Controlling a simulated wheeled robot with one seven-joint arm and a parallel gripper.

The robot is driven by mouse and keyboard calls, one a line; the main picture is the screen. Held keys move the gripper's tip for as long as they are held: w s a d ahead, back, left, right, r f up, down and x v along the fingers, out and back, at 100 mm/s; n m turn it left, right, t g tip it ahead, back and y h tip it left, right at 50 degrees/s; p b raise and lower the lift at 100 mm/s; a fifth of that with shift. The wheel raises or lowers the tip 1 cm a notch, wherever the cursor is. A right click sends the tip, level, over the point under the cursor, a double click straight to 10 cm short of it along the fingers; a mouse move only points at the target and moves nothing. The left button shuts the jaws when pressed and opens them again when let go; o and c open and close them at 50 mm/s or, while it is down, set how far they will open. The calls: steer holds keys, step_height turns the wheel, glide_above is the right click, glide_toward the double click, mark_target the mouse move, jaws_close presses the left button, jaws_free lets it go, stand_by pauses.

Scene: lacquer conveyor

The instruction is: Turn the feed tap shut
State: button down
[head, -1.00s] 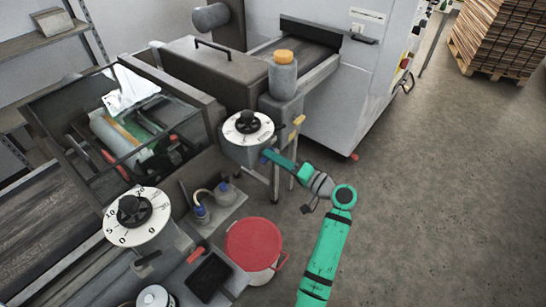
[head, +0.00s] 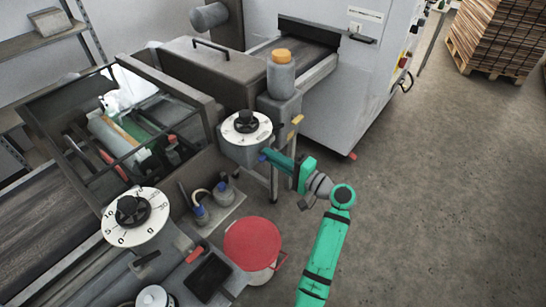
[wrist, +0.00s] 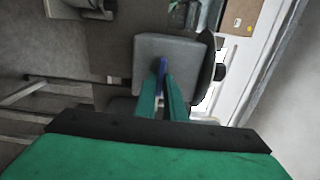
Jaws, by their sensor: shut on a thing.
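The feed tap shows as a small blue handle (head: 262,157) at the side of the grey box under the farther white dial (head: 247,128). My green gripper (head: 271,157) reaches it from the right, and its fingers are shut on the blue handle. In the wrist view the blue handle (wrist: 162,66) shows between the tips of my gripper (wrist: 164,76), in front of the grey box (wrist: 170,47). The fingers hide most of the handle, so I cannot tell its exact angle.
A yellow lever (head: 297,120) and an orange-capped bottle (head: 281,73) are just beyond the gripper. A red-lidded bucket (head: 252,243) stands nearer, left of my arm. A nearer dial (head: 135,216) is at left. The floor at right (head: 430,200) is clear.

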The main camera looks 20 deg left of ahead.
steer(key=c, duration=1.8)
jaws_free()
steer(key=shift+c, duration=0.2)
steer(key=shift+d, duration=0.1)
steer(key=v, duration=1)
steer(key=shift+d, duration=0.35)
steer(key=shift+s, duration=0.15)
